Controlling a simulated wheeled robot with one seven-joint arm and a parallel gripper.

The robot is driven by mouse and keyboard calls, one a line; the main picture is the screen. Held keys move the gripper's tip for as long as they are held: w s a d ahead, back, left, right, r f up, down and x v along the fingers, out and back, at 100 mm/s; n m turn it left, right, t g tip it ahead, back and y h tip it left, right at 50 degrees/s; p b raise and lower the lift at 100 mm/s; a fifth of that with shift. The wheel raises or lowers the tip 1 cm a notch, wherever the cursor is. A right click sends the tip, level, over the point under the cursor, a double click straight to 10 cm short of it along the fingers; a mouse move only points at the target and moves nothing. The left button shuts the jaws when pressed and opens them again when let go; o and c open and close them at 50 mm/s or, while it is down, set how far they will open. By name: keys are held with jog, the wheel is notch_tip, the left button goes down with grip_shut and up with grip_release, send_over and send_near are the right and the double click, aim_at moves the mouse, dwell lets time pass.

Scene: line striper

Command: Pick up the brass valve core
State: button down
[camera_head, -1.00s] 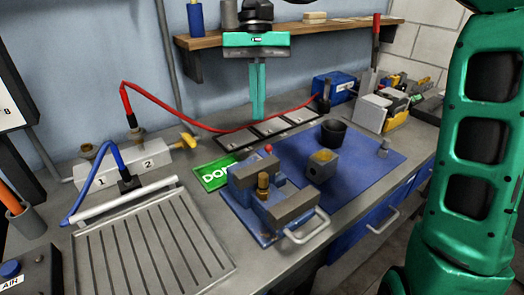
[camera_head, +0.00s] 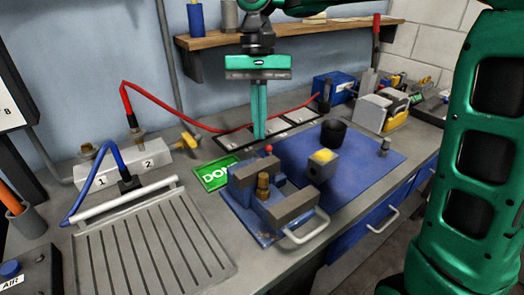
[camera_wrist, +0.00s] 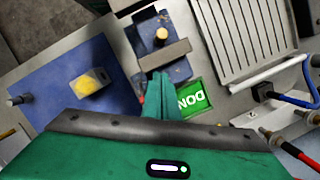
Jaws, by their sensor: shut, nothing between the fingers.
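The brass valve core (camera_head: 263,186) stands upright between the grey jaws of a blue vise (camera_head: 243,205) on the bench. In the wrist view the brass core (camera_wrist: 161,35) shows at top centre, beside a grey vise jaw. My gripper (camera_head: 260,136) hangs pointing down above the bench, behind the vise and clear of the core. Its green fingers are together with nothing between them. In the wrist view the fingers (camera_wrist: 159,76) point toward the vise, with the core beyond their tips.
A blue mat (camera_head: 360,150) right of the vise bears a grey block with a yellow top (camera_head: 322,164), a black cup (camera_head: 333,133) and a small grey part (camera_head: 384,148). A green sign (camera_head: 213,174) lies left of the vise. A ribbed tray (camera_head: 155,245) and red hose (camera_head: 170,117) are left.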

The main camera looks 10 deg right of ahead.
aim_at(261, 174)
jog(key=shift+s+f, duration=0.25)
jog(key=shift+f, duration=0.45)
jog(key=x, duration=0.3)
jog(key=shift+s+a+r, duration=0.1)
jog(key=shift+s, duration=0.5)
jog(key=shift+s+a+r, duration=0.1)
jog(key=shift+s, duration=0.55)
jog(key=shift+s+a+f, duration=0.1)
jog(key=shift+s+a, duration=0.05)
jog(key=shift+s, duration=0.5)
jog(key=shift+s+a, duration=0.1)
jog(key=shift+s, duration=0.7)
